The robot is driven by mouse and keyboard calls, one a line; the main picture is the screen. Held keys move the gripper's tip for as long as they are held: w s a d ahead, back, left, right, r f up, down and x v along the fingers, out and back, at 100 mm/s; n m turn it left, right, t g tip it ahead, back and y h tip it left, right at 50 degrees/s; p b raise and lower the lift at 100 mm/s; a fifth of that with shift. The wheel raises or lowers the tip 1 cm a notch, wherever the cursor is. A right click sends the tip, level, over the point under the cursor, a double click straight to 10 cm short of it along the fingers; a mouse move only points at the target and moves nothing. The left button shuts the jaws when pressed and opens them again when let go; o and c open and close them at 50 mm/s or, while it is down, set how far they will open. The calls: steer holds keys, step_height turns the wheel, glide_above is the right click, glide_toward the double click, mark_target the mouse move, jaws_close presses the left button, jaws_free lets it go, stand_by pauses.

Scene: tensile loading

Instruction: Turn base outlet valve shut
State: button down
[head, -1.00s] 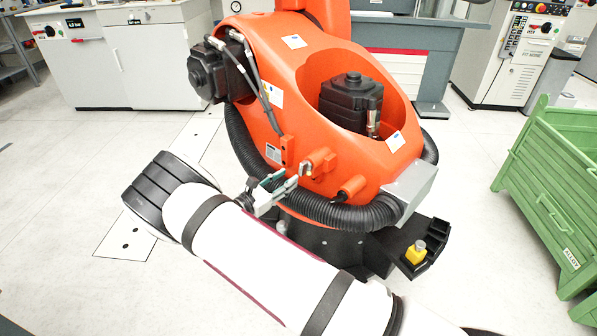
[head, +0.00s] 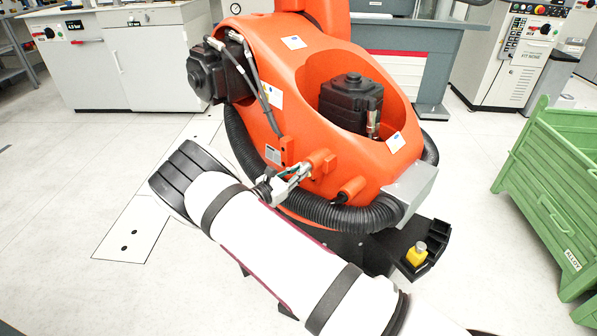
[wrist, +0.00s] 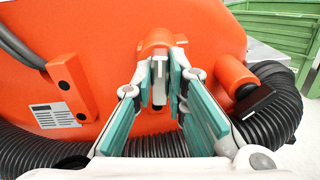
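The base outlet valve is an orange stub with a grey lever on the front of the orange robot base; its lever shows in the wrist view (wrist: 159,82), and its orange body shows in the head view (head: 321,162). My gripper (wrist: 160,75) has teal-padded fingers that reach up to the valve, one on each side of the lever. Gaps show between the pads and the lever, so the fingers look open around it. In the head view my gripper (head: 303,171) is small and sits right at the valve; the fingertips partly hide the lever there.
A black corrugated hose (head: 345,212) curves below the valve. A second orange stub with a dark end (wrist: 250,97) is to its right. A grey box (head: 411,187) and a black bracket with a yellow part (head: 416,254) lie further right. A green crate (head: 548,200) stands at the right.

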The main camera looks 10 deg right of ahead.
steer(key=shift+m, duration=0.4)
steer(key=m, duration=1.4)
steer(key=f+m, duration=0.1)
steer(key=m, duration=0.5)
steer(key=shift+s+m, duration=0.25)
steer(key=shift+m, duration=0.15)
stand_by(0.4)
steer(key=c, duration=1.6)
jaws_free()
